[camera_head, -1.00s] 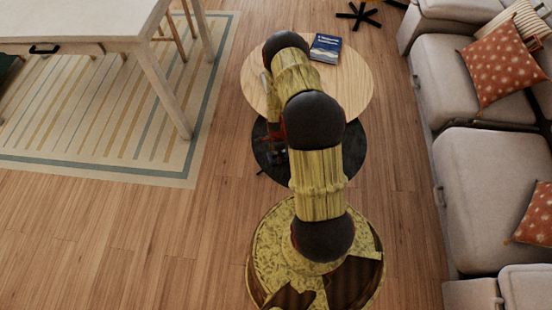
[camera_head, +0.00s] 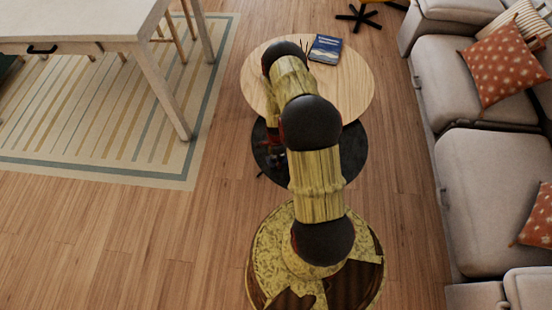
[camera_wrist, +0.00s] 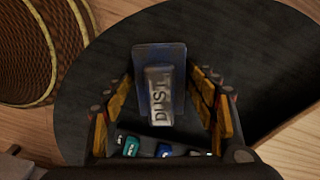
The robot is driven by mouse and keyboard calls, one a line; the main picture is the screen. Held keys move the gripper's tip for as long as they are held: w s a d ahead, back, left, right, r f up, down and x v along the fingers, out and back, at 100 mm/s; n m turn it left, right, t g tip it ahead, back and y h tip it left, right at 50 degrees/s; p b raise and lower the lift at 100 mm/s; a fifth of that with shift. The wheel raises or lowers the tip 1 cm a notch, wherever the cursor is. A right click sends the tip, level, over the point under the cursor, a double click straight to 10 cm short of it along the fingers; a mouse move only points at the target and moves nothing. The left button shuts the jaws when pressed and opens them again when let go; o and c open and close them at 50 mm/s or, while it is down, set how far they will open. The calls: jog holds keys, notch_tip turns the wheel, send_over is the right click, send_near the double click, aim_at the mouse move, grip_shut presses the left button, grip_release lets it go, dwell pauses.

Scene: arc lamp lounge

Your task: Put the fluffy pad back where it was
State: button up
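A dark blue pad (camera_wrist: 141,63) with a grey block lettered "DUST" shows in the wrist view, over the black lower shelf; I take it for the fluffy pad, though no fluff can be made out. My gripper (camera_wrist: 160,82) has its two yellow-lined fingers spread on either side of it. Narrow dark gaps show between the fingers and the pad, and I see no clear grip. Whether the pad rests on the shelf is hard to tell. In the head view my gripper is low at the left edge of the black shelf (camera_head: 352,157), partly hidden by my arm.
A round wooden tabletop (camera_head: 350,90) overhangs the shelf and bears a blue book (camera_head: 326,48). A woven round thing (camera_wrist: 40,50) is at the wrist view's upper left. A grey sofa (camera_head: 490,180) stands right, a white table (camera_head: 80,20) left.

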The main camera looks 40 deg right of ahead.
jog(key=shift+o, duration=0.7)
notch_tip(320, 180, up, 12)
jog(key=p, duration=0.4)
jog(key=shift+r, duration=0.15)
jog(key=w+a+r+n+t, duration=0.15)
jog(key=a+r+n, duration=0.25)
jog(key=r, duration=0.9)
jog(key=w+a+r+n, duration=0.3)
jog(key=a+r, duration=0.1)
jog(key=r, duration=0.9)
jog(key=w+a+r+n+t, duration=0.15)
jog(key=a+r+n, duration=0.25)
jog(key=r, duration=0.9)
jog(key=s+a+r+n+t, duration=0.1)
jog(key=s+a+r+n, duration=0.25)
jog(key=r, duration=0.35)
jog(key=s+a+r+n, duration=0.3)
jog(key=s+a+r, duration=0.1)
jog(key=a+r, duration=0.15)
jog(key=s+a+r+n, duration=0.3)
jog(key=s, duration=0.3)
jog(key=s+a+r+n+t, duration=0.1)
jog(key=s+a+r+n, duration=0.1)
jog(key=s, duration=0.5)
jog(key=shift+a+r+n+t, duration=0.3)
jog(key=shift+a+r+n, duration=0.15)
jog(key=shift+r, duration=0.4)
